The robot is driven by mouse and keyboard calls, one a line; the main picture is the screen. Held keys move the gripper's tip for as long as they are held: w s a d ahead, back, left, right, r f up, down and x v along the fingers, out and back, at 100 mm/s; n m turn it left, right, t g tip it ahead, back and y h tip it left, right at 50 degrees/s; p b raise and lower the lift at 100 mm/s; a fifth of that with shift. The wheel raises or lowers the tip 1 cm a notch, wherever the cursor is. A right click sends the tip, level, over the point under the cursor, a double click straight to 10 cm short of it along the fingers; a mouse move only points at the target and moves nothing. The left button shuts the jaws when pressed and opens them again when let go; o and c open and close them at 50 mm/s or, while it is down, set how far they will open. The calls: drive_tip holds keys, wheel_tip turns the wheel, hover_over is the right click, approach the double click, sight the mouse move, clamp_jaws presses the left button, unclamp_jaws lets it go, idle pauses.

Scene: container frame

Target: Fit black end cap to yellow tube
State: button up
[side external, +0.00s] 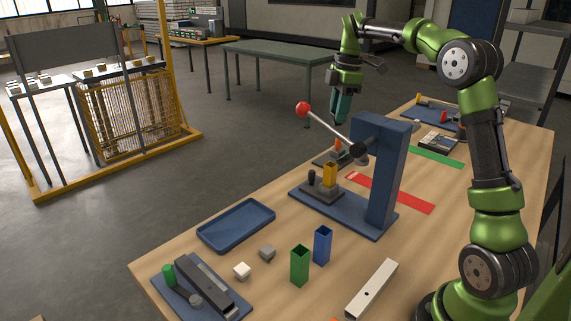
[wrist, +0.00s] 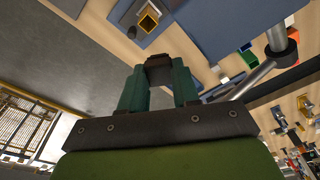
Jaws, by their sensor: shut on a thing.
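The yellow tube (side external: 330,174) stands upright in a grey holder on the blue base of a lever press. Its square open end shows in the wrist view (wrist: 149,20). My gripper (side external: 341,118) is raised above the bench, beyond the press and higher than the tube. In the wrist view its green fingers (wrist: 159,82) are shut on the black end cap (wrist: 159,62), a dark block between the fingertips. In the side view the cap is too small to make out clearly. The cap is apart from the tube.
The blue press column (side external: 388,175) and its red-knobbed lever (side external: 303,109) stand close to the tube. A blue tray (side external: 236,224), green tube (side external: 300,265), blue tube (side external: 322,245) and white square tube (side external: 372,289) are nearer the camera.

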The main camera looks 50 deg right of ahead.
wheel_tip(320, 180, down, 13)
drive_tip(key=w+d+n, duration=0.1)
drive_tip(key=n, duration=0.5)
drive_tip(key=shift+w+r+n+g, duration=0.15)
drive_tip(key=shift+w+n+g, duration=0.15)
drive_tip(key=shift+w+g, duration=0.1)
drive_tip(key=shift+d+f, duration=0.15)
drive_tip(key=shift+f, duration=0.6)
idle(1.1)
drive_tip(key=o, duration=1.1)
drive_tip(key=shift+o, duration=0.2)
drive_tip(key=o, duration=0.5)
drive_tip(key=shift+r, duration=0.15)
drive_tip(key=shift+r, duration=3.4)
